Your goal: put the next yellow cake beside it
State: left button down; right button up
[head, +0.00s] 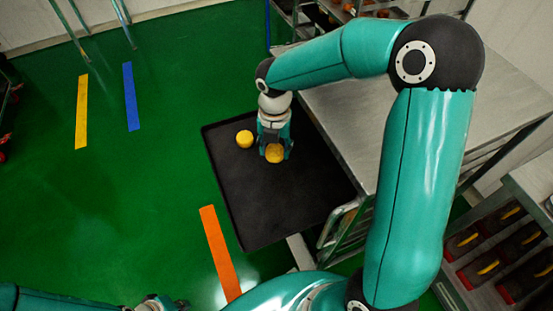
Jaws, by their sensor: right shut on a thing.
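One yellow cake (244,139) stands on the black tray (275,214), near its far left corner. My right gripper (275,156) points down over the tray, to the right of that cake. It is shut on a second yellow cake (274,154), with a small gap between the two cakes. I cannot tell whether the held cake touches the tray. My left gripper (163,303) is at the bottom edge of the view, partly cut off, far from the tray. Whether it is open or shut does not show.
A steel table (400,118) stands right of the tray, with a metal rail (337,222) close to the tray's right side. A rack of dark crates (495,262) is at the lower right. Most of the tray's near part is bare.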

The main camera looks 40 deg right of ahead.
aim_at(275, 166)
jog(key=shift+f+b, duration=0.4)
jog(key=shift+f, duration=2.05)
jog(key=shift+f, duration=0.15)
jog(key=o, duration=1.1)
jog(key=shift+o, duration=0.2)
notch_tip(275, 166, up, 11)
jog(key=shift+p, duration=1.05)
jog(key=shift+r, duration=0.7)
